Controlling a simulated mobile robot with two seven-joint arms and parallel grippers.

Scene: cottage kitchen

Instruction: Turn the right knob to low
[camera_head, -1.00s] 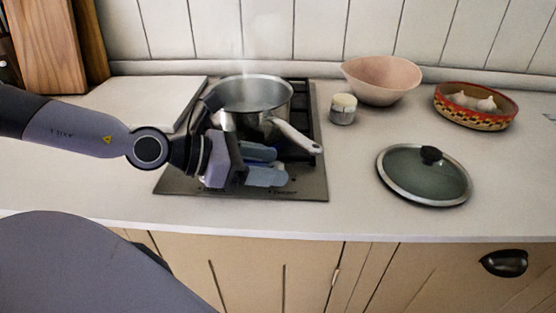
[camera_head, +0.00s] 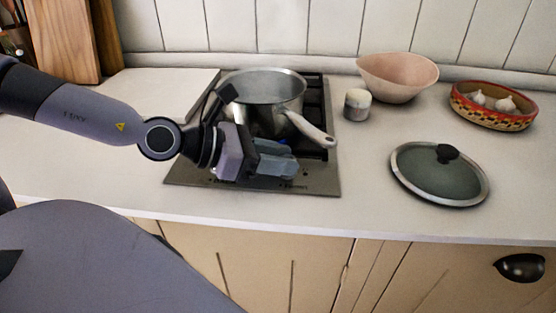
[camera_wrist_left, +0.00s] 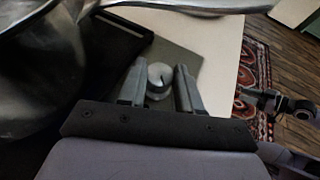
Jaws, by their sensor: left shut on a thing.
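The gas hob (camera_head: 190,178) is a dark panel set in the worktop, with a steel saucepan (camera_head: 262,88) on its grate. My left gripper (camera_head: 288,164) is low over the hob's front right part, in front of the pan. In the left wrist view, its two fingers (camera_wrist_left: 159,84) are shut on a round pale grey knob (camera_wrist_left: 158,74) with a dark pointer line. The knob sits near the hob's front edge. In the head view the gripper hides the knob, and I cannot read its setting marks.
The pan's handle (camera_head: 312,130) sticks out to the front right, close above the gripper. A glass lid (camera_head: 430,178), a small jar (camera_head: 357,104), a pink bowl (camera_head: 398,75) and a garlic dish (camera_head: 492,116) stand to the right. The worktop front left is clear.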

